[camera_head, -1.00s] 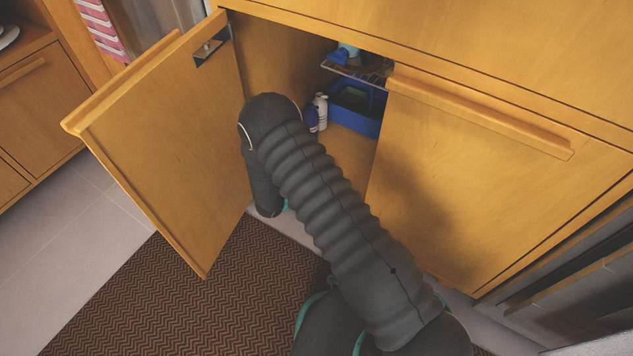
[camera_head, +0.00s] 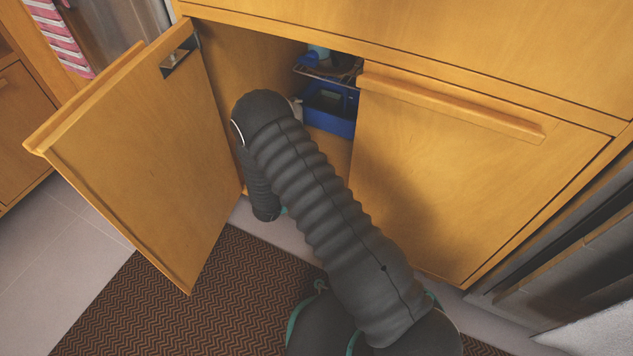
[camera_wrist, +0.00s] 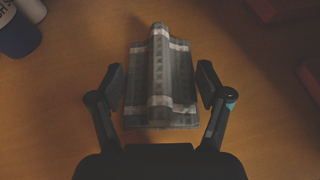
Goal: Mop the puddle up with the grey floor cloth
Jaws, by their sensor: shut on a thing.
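The grey floor cloth (camera_wrist: 160,90) is folded, with paler bands, and lies over the wooden cabinet floor in the wrist view. A raised fold runs along its middle. My gripper (camera_wrist: 162,83) is shut on it, one finger at each side. In the head view my arm reaches into the open cabinet and hides the cloth and the gripper. I see no puddle in either view.
The left cabinet door (camera_head: 140,165) stands open; the right door (camera_head: 470,180) is shut. A blue caddy (camera_head: 333,122) sits inside below a wire shelf (camera_head: 325,72). Bottles (camera_wrist: 18,35) and dark red objects (camera_wrist: 280,10) stand near the cloth. A brown zigzag mat (camera_head: 170,310) lies in front.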

